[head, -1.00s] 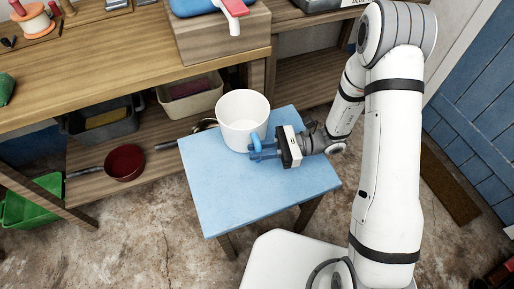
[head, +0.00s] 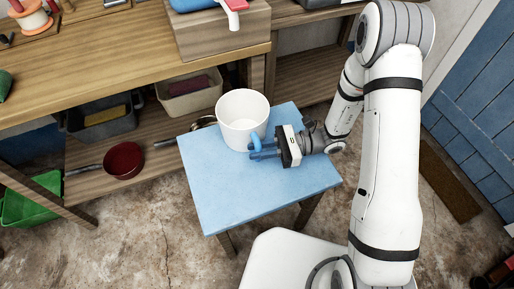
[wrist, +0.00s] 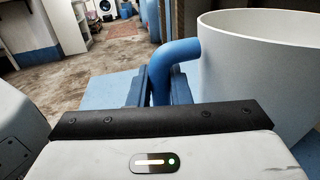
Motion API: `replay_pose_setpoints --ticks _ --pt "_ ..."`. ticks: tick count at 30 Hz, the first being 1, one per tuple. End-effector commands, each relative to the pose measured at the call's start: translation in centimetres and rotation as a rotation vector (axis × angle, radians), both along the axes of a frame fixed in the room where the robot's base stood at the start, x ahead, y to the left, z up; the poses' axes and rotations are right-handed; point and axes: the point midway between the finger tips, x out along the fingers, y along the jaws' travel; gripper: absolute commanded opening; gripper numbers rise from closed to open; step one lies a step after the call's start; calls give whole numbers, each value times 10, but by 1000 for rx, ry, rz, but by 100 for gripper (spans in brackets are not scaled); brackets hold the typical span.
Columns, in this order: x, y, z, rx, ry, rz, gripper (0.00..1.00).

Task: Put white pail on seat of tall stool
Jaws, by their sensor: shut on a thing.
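The white pail (head: 242,122) is upright at the back of the blue seat of the tall stool (head: 235,193). Its underside is hidden, so I cannot tell whether it touches the seat. The pail has a blue handle (wrist: 176,54) on its side. My gripper (head: 262,151) is to the right of the pail, low over the seat, and shut on that handle. In the wrist view my two fingers (wrist: 160,88) stand on either side of the handle, with the pail wall (wrist: 262,70) at the right.
A wooden workbench (head: 120,80) stands behind the stool. Its lower shelf holds a red pan (head: 123,160), a grey bin (head: 100,118) and a beige bin (head: 190,97). A green crate (head: 32,203) is at the left. The front of the seat is clear.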

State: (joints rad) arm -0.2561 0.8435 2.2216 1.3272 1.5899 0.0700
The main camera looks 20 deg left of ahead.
Motion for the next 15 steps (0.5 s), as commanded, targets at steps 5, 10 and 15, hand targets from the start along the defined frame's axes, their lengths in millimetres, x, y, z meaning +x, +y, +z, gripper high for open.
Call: replay_pose_setpoints --ticks 5,10,15 --pt "0 0 0 0 -1 1 28" --pt "0 0 0 0 -1 1 42" --pt "0 0 0 0 -1 1 43"
